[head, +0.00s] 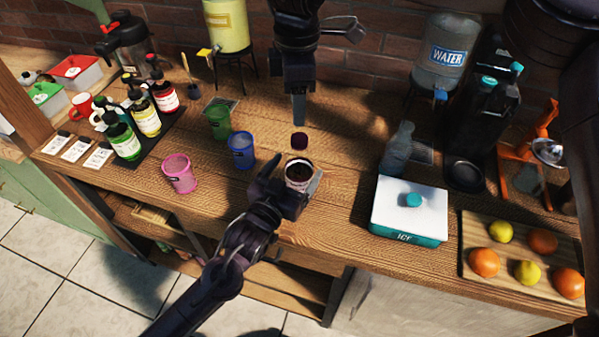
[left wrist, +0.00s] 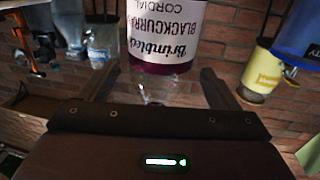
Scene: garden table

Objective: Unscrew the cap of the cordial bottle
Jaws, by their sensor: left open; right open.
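The cordial bottle (head: 299,178) stands upright on the wooden counter, with its purple cap (head: 299,140) on top. In the left wrist view the bottle (left wrist: 163,45) appears upside down, with a white blackcurrant cordial label and dark purple liquid. My left gripper (head: 284,180) is open at the bottle's near side. In the left wrist view its fingers lie on either side of the bottle, with gaps visible. My right gripper (head: 299,112) is open and points down just above the cap, apart from it. The cap is hidden in the left wrist view.
Blue (head: 241,150), green (head: 219,122) and pink (head: 179,173) cups stand to the left. A white ice box (head: 409,208) and a clear bottle (head: 397,148) stand to the right. A fruit board (head: 485,225) lies far right. Several syrup bottles stand at left on a dark mat (head: 170,125).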

